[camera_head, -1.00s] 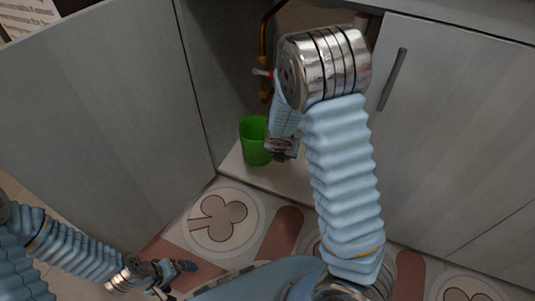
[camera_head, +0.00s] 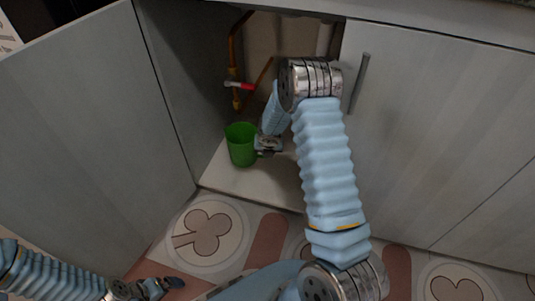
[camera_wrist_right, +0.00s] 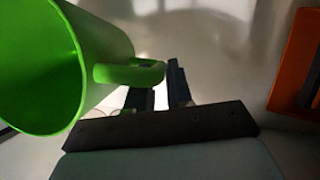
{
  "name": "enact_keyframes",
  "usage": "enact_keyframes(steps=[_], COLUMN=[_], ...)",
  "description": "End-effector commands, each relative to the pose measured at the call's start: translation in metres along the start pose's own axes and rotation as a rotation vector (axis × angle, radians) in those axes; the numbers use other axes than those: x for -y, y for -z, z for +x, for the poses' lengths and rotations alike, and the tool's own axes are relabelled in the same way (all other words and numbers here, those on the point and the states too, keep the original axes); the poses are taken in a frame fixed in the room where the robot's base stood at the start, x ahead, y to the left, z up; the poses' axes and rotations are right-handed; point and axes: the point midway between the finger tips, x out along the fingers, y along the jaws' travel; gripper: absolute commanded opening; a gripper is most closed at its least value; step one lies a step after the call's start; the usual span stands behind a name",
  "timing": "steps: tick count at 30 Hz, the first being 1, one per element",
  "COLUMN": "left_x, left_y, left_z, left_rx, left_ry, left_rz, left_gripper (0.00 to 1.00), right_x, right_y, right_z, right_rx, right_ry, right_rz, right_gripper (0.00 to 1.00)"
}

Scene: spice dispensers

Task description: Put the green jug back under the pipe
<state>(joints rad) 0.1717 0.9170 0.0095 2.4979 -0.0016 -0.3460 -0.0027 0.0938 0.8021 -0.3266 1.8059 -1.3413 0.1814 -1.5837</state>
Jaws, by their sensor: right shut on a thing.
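The green jug (camera_head: 241,146) is inside the open cabinet, near its left wall, roughly upright with its mouth up. The copper pipe (camera_head: 233,48) comes down above it, with a red-handled valve (camera_head: 240,86); its lower end (camera_head: 237,104) is over the jug in the picture. My right gripper (camera_head: 266,146) reaches in from the right and is shut on the jug's handle (camera_wrist_right: 128,74). The right wrist view shows the jug's wall (camera_wrist_right: 100,40) left of the fingers (camera_wrist_right: 158,88). I cannot tell whether the jug's base touches the cabinet floor. My left gripper (camera_head: 165,284) is low at left, away from the jug; its jaws are unclear.
The cabinet floor (camera_head: 245,184) is bare in front of the jug. An open door (camera_head: 90,130) stands at left; a shut door with a handle (camera_head: 359,82) is at right. An orange object (camera_wrist_right: 298,58) shows at the right of the wrist view. Patterned floor (camera_head: 208,232) lies in front.

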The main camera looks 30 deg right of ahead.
Motion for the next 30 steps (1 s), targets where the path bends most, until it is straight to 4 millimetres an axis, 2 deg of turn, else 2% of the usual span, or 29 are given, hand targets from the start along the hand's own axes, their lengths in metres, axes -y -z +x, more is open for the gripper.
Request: enact_keyframes(steps=[1, 3, 11, 15, 27, 28, 30], left_x=[0.0, 0.0, 0.0, 0.004, 0.005, 0.005, 0.004], left_y=[0.0, 0.0, 0.0, -0.001, -0.001, -0.001, -0.001], left_z=[0.0, 0.0, -0.001, 0.014, 0.016, 0.016, 0.015], left_rx=[0.0, 0.0, 0.0, 0.003, 0.003, 0.003, 0.003], left_ry=[0.0, 0.0, 0.001, -0.002, -0.003, -0.003, -0.003], left_rz=[0.0, 0.0, 0.0, 0.0, 0.001, 0.001, 0.001], left_gripper=[1.0, 1.0, 1.0, 1.0, 1.0, 1.0, 1.0], right_x=[0.001, 0.001, 0.001, 0.0, 0.001, 0.001, 0.001], right_y=[-0.003, -0.006, -0.012, -0.001, 0.001, 0.002, 0.001], right_z=[0.012, 0.023, 0.044, 0.068, 0.073, 0.073, 0.072], right_rx=[-0.001, 0.0, 0.0, 0.0, 0.002, 0.001, 0.001], right_ry=[0.0, 0.0, 0.0, 0.0, -0.001, 0.0, 0.0], right_rz=[0.004, 0.003, 0.003, -0.001, 0.001, 0.001, 0.001], right_gripper=[0.0, 0.0, 0.0, 0.0, 0.0, 0.22, 0.33])
